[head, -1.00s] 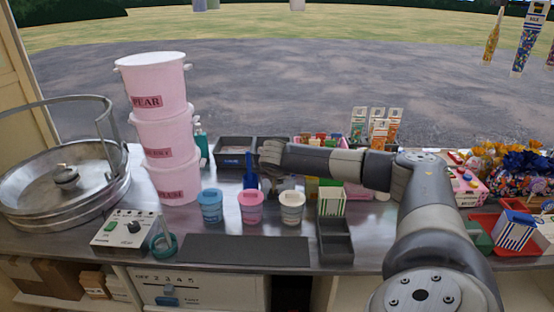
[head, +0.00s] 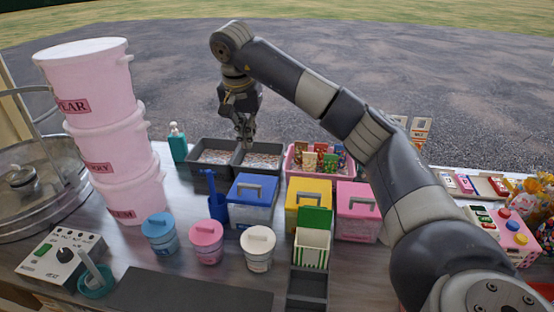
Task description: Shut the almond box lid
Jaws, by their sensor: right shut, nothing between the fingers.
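Three boxes with handled lids stand in a row on the counter: a blue-lidded box (head: 250,208), a yellow-lidded box (head: 297,200) and a pink-lidded box (head: 358,220). I cannot read a label that tells which is the almond box. All three lids appear to lie flat on their boxes; small gaps cannot be ruled out. My right gripper (head: 243,136) is shut and empty, pointing down above the grey trays, behind and above the blue-lidded box. It appears to touch no box. My left gripper is not in view.
Stacked pink tubs (head: 112,140) stand at left. Blue, pink and white lidded cups (head: 258,250) stand in front of the boxes, beside a green-and-white striped carton (head: 311,250). Grey trays (head: 198,166) and a pink packet tray (head: 295,169) are behind. A dark mat (head: 190,292) lies bare in front.

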